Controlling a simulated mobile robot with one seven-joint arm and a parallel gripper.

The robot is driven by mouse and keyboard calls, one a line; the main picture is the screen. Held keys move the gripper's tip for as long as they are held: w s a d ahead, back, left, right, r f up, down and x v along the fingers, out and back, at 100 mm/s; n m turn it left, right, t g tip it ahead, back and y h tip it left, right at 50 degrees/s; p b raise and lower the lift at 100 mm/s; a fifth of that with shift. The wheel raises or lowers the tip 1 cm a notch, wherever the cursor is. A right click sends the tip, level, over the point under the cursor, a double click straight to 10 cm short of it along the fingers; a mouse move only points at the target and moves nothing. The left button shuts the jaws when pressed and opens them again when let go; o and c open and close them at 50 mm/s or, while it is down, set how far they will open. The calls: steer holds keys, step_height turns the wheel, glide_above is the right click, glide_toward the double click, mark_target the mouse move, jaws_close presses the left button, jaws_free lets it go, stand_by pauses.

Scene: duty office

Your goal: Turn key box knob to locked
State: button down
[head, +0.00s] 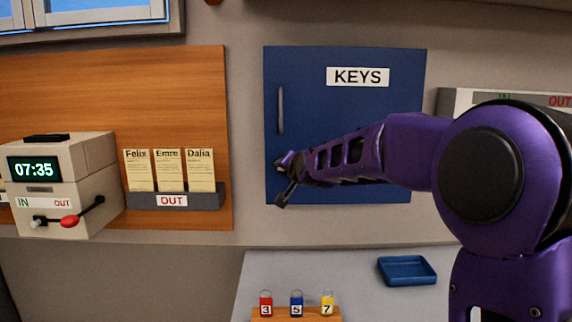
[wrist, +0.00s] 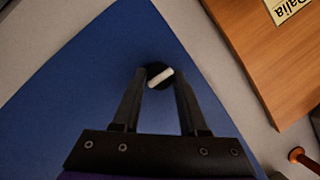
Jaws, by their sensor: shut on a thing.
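The blue key box (head: 345,115), labelled KEYS, hangs on the wall with its door closed and a vertical handle (head: 281,110) on the left. In the wrist view the key box knob (wrist: 160,77) is a round black disc with a white bar lying at a slant, its right end higher. My gripper (head: 283,180) is at the lower left of the key box, its two fingers shut on the knob from both sides. In the head view the knob is hidden behind the gripper.
A wooden board (head: 80,90) with an OUT card rack (head: 175,200) and a clock machine (head: 60,185) is to the left. Below, a grey counter (head: 350,275) holds a blue tray (head: 407,270) and a wooden stand (head: 297,314) with red, blue and yellow numbered tags.

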steer(key=shift+n+h, duration=0.3)
stand_by(0.5)
steer(key=shift+c, duration=2.2)
jaws_free()
steer(key=shift+p, duration=0.3)
